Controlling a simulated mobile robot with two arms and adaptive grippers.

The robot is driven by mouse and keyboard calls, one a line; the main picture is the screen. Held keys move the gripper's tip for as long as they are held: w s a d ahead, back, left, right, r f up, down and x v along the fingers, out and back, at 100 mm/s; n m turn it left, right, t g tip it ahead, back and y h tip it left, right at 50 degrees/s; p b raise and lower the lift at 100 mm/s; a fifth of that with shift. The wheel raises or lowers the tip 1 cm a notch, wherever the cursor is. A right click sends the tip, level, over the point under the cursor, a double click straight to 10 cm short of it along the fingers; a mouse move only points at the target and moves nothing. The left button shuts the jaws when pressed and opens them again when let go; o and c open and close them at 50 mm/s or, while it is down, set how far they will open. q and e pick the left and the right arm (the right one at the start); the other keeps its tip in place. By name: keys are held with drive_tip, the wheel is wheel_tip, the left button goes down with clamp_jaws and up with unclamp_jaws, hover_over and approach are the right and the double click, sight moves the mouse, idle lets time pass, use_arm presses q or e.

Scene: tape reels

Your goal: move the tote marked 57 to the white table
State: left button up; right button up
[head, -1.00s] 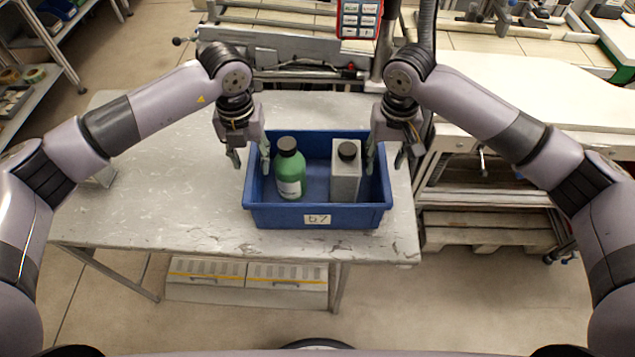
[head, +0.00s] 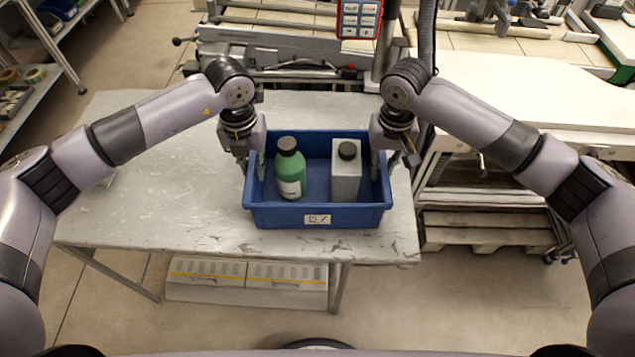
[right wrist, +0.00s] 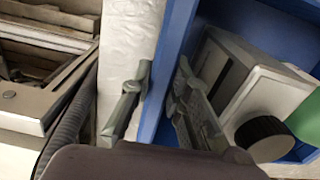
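The blue tote (head: 300,216) stands on a worn grey table, its number label (head: 317,219) on the near wall. A green bottle (head: 290,172) and a grey canister (head: 345,175) with a black cap stand upright inside. My left gripper (head: 251,166) is open at the tote's left wall, one finger inside and one outside. My right gripper (head: 386,168) is open at the right wall. In the right wrist view its fingers (right wrist: 163,72) straddle the blue wall (right wrist: 168,75) with gaps. The white table (head: 520,90) is at the right.
The grey table (head: 160,190) has free room left of the tote. A gap with pallets (head: 475,225) below lies between the tables. A metal rail machine (head: 285,55) stands behind, with a control panel and a hanging hose. The white tabletop's visible part looks clear.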

use_arm(q)
clamp_jaws()
use_arm(e)
clamp_jaws()
use_arm(q)
drive_tip(key=shift+w+r, duration=0.1)
drive_tip(key=shift+r, duration=0.05)
use_arm(e)
drive_tip(key=shift+w+r, duration=0.1)
drive_tip(key=shift+r, duration=0.05)
